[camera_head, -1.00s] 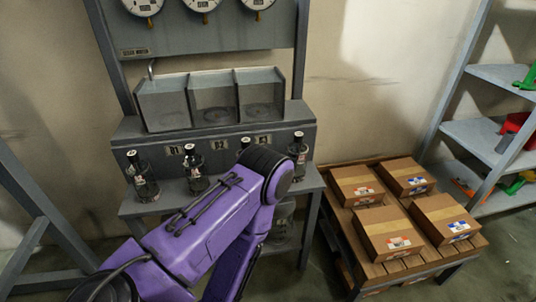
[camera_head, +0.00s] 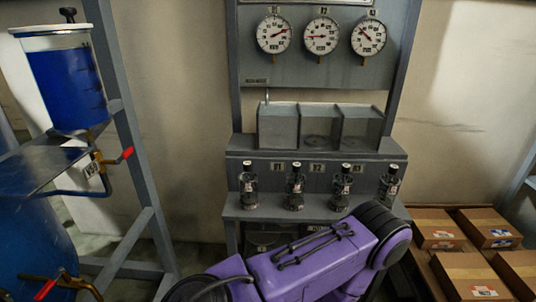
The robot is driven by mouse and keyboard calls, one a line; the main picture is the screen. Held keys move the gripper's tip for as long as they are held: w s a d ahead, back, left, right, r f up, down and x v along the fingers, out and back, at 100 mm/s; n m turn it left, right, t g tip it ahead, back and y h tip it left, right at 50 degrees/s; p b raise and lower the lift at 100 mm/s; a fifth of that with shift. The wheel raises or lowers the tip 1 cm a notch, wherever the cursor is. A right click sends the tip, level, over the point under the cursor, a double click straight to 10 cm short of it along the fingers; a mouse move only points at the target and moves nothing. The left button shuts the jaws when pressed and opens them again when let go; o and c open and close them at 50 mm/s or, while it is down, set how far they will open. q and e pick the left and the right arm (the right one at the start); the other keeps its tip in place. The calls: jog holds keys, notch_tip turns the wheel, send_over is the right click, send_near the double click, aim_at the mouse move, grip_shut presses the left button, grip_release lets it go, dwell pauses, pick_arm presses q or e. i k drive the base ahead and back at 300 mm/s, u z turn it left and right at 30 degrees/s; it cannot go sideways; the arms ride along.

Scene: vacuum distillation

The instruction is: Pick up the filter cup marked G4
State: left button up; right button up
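I cannot make out a G4 mark on anything in view. My purple arm crosses the lower middle and hides part of the area below the ledge. Neither gripper is in view.
Clear open-topped boxes (camera_head: 320,127) sit on the station (camera_head: 240,150), under round gauges (camera_head: 322,35). A blue-filled tank (camera_head: 68,85) and red-handled valves (camera_head: 127,154) stand at left. Cardboard boxes (camera_head: 470,270) lie at lower right.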

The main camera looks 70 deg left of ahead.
aim_at(294, 200)
jog(key=k, duration=0.15)
jog(key=u, duration=1.05)
